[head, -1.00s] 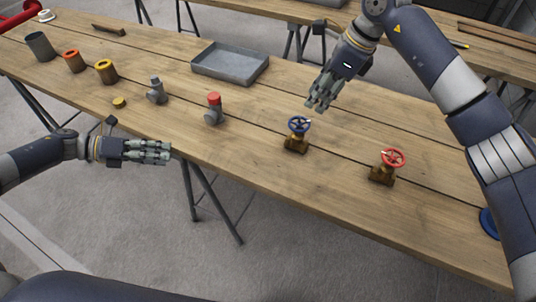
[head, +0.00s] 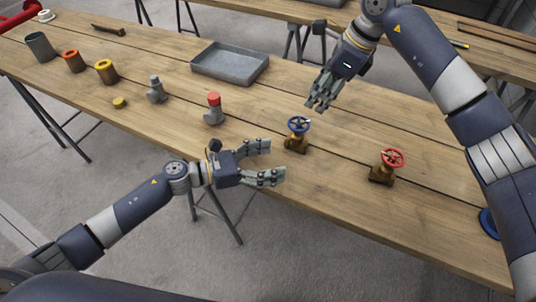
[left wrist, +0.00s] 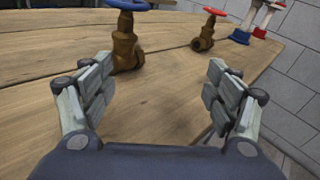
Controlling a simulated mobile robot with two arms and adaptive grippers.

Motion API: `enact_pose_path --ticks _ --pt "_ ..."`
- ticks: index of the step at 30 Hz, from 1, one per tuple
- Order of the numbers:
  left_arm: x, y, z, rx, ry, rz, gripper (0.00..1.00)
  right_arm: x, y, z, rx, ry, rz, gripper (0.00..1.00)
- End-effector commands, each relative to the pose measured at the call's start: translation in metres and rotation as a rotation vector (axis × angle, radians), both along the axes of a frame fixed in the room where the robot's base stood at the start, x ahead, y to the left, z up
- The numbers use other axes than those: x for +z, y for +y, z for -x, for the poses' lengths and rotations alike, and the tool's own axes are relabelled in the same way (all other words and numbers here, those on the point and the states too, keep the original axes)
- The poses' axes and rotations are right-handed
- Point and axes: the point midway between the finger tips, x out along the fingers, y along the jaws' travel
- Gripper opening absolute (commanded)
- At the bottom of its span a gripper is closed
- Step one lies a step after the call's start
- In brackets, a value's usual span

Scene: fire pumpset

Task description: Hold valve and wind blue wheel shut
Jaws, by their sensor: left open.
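The brass valve with the blue wheel (head: 298,125) stands upright on the wooden table. Its brass body (head: 296,144) also shows in the left wrist view (left wrist: 126,50), ahead of the left fingers, with the blue wheel (left wrist: 128,4) cut by the top edge. My left gripper (head: 270,162) is open and empty at the table's front edge, left of and nearer than the valve, not touching it. Its two fingers (left wrist: 157,90) are spread wide in the left wrist view. My right gripper (head: 318,104) hangs above the table behind the blue wheel, fingers pointing down; its opening is unclear.
A valve with a red wheel (head: 384,167) stands to the right. A red-capped grey fitting (head: 214,109) and a grey fitting (head: 156,90) stand to the left. A grey tray (head: 232,76) lies behind. Bare table lies between the left gripper and the blue-wheeled valve.

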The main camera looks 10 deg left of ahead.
Motion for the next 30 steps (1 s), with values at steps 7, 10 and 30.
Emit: enact_pose_path --ticks 7,10,30 --pt "0.003 -0.008 -0.008 0.255 -0.137 0.025 0.81 0.000 0.000 0.000 0.000 0.000 0.000 0.33" --pt "0.003 -0.001 -0.010 0.332 -0.165 0.016 0.81 0.000 0.000 0.000 0.000 0.000 0.000 0.33" --pt "0.003 -0.044 -0.073 0.396 -0.186 0.003 0.81 0.000 0.000 0.000 0.000 0.000 0.000 0.33"
